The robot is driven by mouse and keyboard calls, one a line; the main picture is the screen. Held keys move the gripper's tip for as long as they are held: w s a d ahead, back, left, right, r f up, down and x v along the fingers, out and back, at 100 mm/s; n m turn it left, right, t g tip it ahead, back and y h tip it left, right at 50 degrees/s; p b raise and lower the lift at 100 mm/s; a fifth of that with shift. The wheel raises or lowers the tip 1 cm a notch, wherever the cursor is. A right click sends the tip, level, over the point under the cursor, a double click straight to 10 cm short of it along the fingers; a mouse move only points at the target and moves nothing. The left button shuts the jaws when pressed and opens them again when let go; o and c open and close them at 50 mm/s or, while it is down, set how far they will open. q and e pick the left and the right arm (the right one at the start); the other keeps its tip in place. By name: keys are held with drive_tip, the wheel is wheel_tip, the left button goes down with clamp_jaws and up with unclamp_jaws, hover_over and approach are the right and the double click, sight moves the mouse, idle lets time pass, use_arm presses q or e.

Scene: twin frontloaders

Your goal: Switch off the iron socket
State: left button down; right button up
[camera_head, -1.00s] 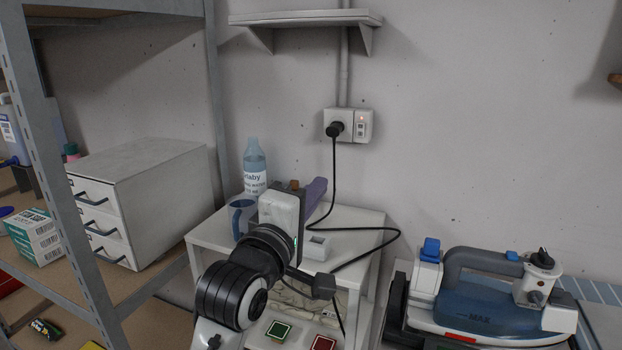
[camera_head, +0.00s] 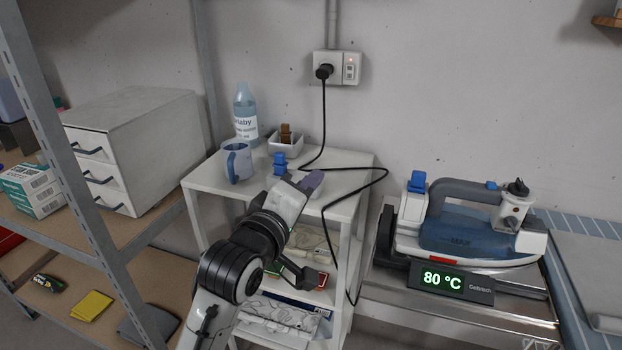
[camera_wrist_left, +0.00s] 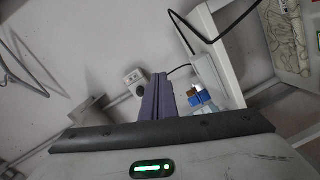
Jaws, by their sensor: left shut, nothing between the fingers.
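The iron socket (camera_head: 338,68) is a white double wall plate. A black plug (camera_head: 324,71) with a cable sits in its left half; the switch (camera_head: 350,68) with a small red light is in its right half. My left gripper (camera_head: 312,182) is shut and empty, over the small white table, below and left of the socket. The socket also shows in the left wrist view (camera_wrist_left: 134,78), left of the purple fingers (camera_wrist_left: 158,98). The iron (camera_head: 477,222) stands on its station at the right, whose display (camera_head: 450,281) reads 80 °C. My right gripper is not in view.
The white table (camera_head: 350,165) bears a bottle (camera_head: 245,114), a blue mug (camera_head: 238,163) and a white tray (camera_head: 285,143). The black cable (camera_head: 360,180) runs over it. A metal shelf (camera_head: 75,205) stands left. Wall space around the socket is free.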

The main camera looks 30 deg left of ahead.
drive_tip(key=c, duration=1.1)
use_arm(q)
drive_tip(key=s+d+f+m+g+h, duration=0.1)
drive_tip(key=s+d+f+m, duration=0.15)
drive_tip(key=f, duration=0.45)
drive_tip(key=s+d+f+m+g, duration=0.1)
drive_tip(key=s+f+m+g, duration=0.15)
drive_tip(key=f, duration=0.45)
drive_tip(key=s+d+f+m+h, duration=0.1)
drive_tip(key=f+m, duration=0.2)
drive_tip(key=f, duration=0.3)
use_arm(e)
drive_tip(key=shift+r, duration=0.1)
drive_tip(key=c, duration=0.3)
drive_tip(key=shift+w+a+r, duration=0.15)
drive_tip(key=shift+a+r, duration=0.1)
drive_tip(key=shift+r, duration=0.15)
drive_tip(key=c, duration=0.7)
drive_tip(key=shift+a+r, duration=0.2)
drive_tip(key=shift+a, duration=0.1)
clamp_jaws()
use_arm(q)
drive_tip(key=s+d+f+m+g+h, duration=0.1)
drive_tip(key=s+f+m, duration=0.3)
drive_tip(key=s+f, duration=0.5)
drive_tip(key=s+d+f+m+g, duration=0.4)
drive_tip(key=s+f, duration=0.6)
drive_tip(key=shift+s+d+f+m+h, duration=0.2)
drive_tip(key=shift+d+f+m+h, duration=0.1)
drive_tip(key=shift+f+h, duration=0.1)
